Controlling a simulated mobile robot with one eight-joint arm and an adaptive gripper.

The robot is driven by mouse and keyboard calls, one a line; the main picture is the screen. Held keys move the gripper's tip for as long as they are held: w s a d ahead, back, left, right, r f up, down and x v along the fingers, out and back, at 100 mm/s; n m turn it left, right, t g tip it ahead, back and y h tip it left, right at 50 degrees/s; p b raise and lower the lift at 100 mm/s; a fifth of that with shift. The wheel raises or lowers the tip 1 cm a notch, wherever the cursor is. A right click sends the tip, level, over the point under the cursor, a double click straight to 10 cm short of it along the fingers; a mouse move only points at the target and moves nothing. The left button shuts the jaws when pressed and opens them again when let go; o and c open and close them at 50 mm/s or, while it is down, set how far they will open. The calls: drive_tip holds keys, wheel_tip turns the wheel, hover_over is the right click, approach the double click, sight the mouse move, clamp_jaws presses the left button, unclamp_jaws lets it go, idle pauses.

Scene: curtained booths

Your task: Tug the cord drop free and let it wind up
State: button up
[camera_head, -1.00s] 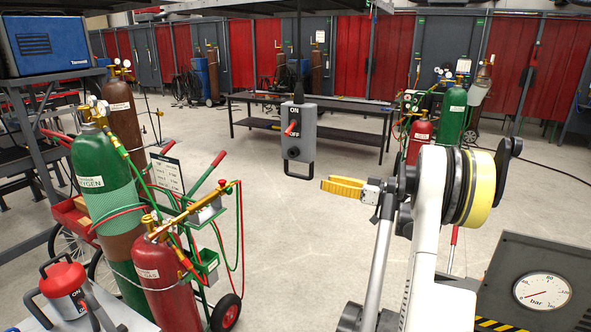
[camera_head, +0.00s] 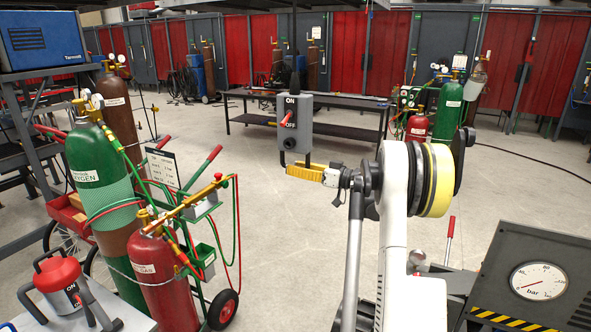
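The cord drop hangs in the middle of the head view: a grey switch box (camera_head: 297,117) marked ON and OFF with a red lever (camera_head: 285,120), on a dark cord (camera_head: 294,70) from overhead. A black loop handle (camera_head: 283,158) is at its underside. My gripper (camera_head: 304,171), with yellow fingers, comes from the right and lies across the bottom of the loop, hiding most of the lower bar. The fingers show side-on, so I cannot tell whether they are closed on the handle.
A cart with green (camera_head: 102,172) and red (camera_head: 163,280) cylinders stands at left. A red-topped device (camera_head: 61,283) sits on a corner table. A dark bench (camera_head: 345,112) is behind the box. A pressure gauge panel (camera_head: 538,283) is at lower right. Open floor lies between.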

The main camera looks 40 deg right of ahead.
clamp_jaws()
wheel_tip(320, 180, down, 10)
drive_tip(key=b, duration=0.5)
drive_tip(key=shift+f, duration=0.15)
